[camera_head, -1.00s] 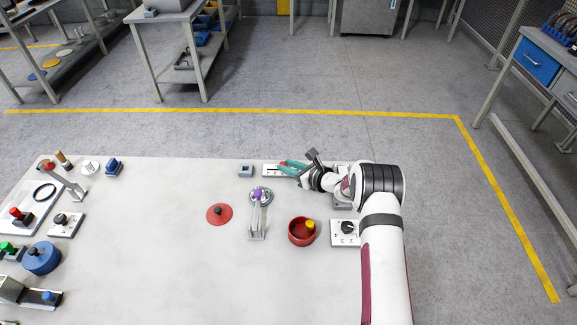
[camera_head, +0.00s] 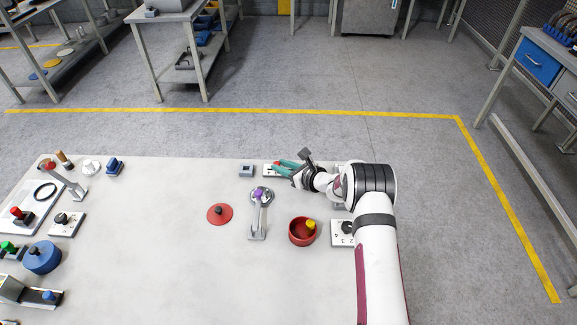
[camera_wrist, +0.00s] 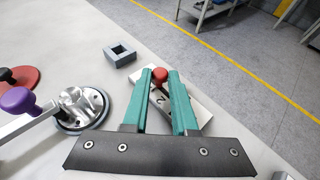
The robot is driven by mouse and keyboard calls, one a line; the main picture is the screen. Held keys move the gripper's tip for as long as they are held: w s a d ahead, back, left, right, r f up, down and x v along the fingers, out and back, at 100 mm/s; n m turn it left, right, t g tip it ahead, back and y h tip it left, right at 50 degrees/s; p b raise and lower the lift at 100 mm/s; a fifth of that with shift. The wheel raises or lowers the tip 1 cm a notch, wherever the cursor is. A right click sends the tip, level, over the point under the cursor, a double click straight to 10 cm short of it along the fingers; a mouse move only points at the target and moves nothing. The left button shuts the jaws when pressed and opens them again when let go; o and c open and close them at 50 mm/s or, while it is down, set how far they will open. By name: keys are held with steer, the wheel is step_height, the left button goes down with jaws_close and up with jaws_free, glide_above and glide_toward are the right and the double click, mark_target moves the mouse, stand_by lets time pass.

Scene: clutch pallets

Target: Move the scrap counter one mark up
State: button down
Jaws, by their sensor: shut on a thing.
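A light plate (camera_wrist: 204,101) with dark markings lies near the table's far edge, and a red knob (camera_wrist: 160,74) stands at it. My gripper (camera_wrist: 161,76) is shut on the red knob, its green fingers on either side. In the head view my gripper (camera_head: 277,165) covers much of the plate (camera_head: 266,171), and the knob is hard to make out there. Another white plate with a black dial (camera_head: 346,227) and printed numbers is beside my arm. I see no label telling which is the scrap counter.
A grey square socket (camera_wrist: 119,54) sits left of the plate. The table's middle front is clear.

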steer(key=c, duration=0.7)
jaws_free()
steer(key=shift+a, duration=0.1)
steer(key=v, duration=1.6)
steer(key=shift+w+a, duration=0.1)
